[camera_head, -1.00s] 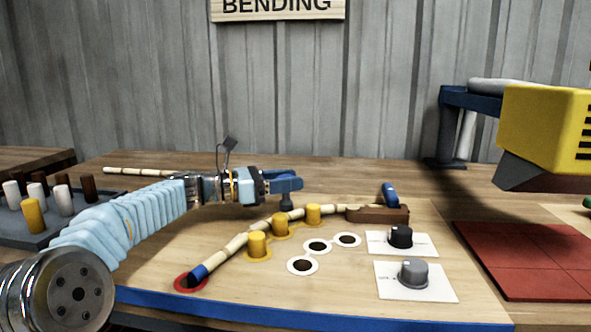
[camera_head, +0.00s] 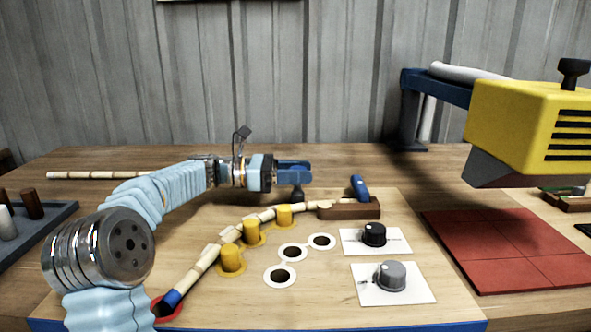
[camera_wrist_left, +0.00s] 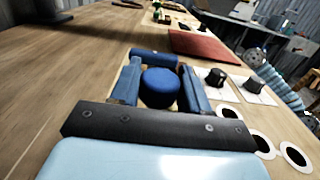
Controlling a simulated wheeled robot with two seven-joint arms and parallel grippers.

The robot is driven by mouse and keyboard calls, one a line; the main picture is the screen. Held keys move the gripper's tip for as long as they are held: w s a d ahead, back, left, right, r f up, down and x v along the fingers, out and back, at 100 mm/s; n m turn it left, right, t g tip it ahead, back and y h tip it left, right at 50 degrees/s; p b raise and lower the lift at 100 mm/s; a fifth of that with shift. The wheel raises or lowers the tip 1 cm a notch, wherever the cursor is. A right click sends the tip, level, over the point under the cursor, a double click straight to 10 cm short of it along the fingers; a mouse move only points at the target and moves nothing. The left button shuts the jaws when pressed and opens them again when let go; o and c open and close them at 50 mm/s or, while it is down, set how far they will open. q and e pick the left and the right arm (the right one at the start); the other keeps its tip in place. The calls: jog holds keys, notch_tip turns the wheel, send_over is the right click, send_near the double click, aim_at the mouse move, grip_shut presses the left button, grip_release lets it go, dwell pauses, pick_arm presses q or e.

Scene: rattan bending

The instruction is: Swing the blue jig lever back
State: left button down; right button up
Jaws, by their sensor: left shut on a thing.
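My left gripper (camera_head: 297,176) reaches in from the left over the board and is shut on a round blue knob (camera_wrist_left: 160,88), the grip of the blue jig lever. In the head view a dark stem (camera_head: 297,192) shows under the fingers; the rest of the lever is hidden. The pale rattan strip (camera_head: 197,267) runs in a curve along the yellow pegs (camera_head: 231,259), from a red-ringed hole to a brown block (camera_head: 349,209). A blue handle (camera_head: 360,187) stands on that block, right of my gripper. My right gripper is out of view.
Two dials, black (camera_head: 374,235) and grey (camera_head: 391,277), sit on white plates at the board's right. A red mat (camera_head: 485,250) lies beyond, under a yellow machine (camera_head: 525,125). A spare rattan strip (camera_head: 95,175) lies at the back left, near a peg tray (camera_head: 55,220).

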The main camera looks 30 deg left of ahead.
pick_arm(q)
jog(key=c, duration=0.6)
grip_release()
jog(key=v, duration=1.3)
jog(key=shift+s+a, duration=0.25)
jog(key=shift+a, duration=0.1)
